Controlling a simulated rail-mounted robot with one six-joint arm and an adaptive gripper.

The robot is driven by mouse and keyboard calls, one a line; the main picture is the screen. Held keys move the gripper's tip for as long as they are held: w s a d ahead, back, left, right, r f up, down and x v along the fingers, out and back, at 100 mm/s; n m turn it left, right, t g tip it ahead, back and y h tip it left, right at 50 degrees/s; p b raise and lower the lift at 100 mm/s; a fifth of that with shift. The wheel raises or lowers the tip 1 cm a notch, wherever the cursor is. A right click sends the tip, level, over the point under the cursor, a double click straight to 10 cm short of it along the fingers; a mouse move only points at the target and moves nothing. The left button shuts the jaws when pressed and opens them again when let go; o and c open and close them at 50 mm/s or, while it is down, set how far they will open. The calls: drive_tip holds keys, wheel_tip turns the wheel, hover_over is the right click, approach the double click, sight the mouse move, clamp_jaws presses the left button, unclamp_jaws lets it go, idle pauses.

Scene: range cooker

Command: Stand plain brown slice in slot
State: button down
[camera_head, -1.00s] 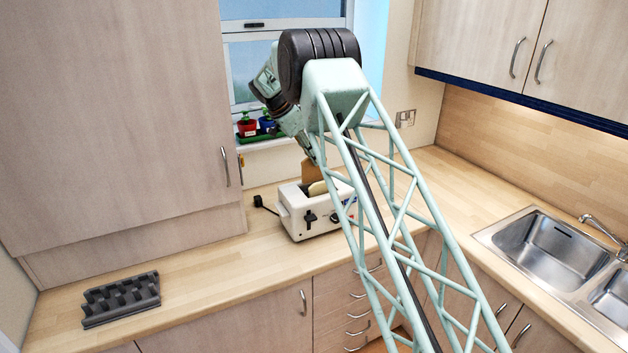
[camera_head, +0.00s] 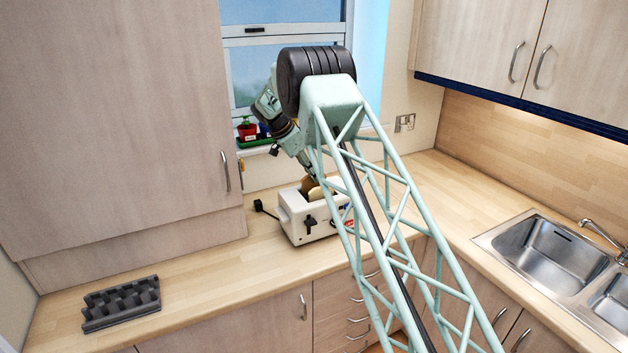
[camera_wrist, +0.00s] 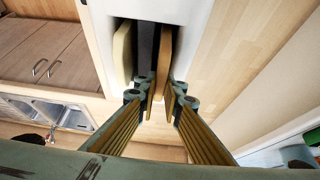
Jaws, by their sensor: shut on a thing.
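The white toaster (camera_head: 294,226) stands on the counter below the window; its white top also shows in the wrist view (camera_wrist: 190,12). A brown slice (camera_wrist: 164,58) is between my fingertips and stands on edge at the toaster's opening, its lower part seemingly inside. It shows just above the toaster in the head view (camera_head: 307,184). A paler slice (camera_wrist: 123,52) stands on the opening's other side, with a dark gap between them. My gripper (camera_wrist: 160,92) is shut on the brown slice, above the toaster. The slice's lower edge is hidden.
A dark grey slotted rack (camera_head: 120,303) lies empty at the counter's left. A steel sink (camera_head: 550,250) is at the right. The counter between rack and toaster is clear.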

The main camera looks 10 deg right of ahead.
drive_tip(key=shift+f, duration=1)
drive_tip(key=shift+f, duration=0.1)
drive_tip(key=c, duration=2.7)
unclamp_jaws()
drive_tip(key=shift+c, duration=0.2)
drive_tip(key=b+v, duration=0.1)
drive_tip(key=v, duration=1.1)
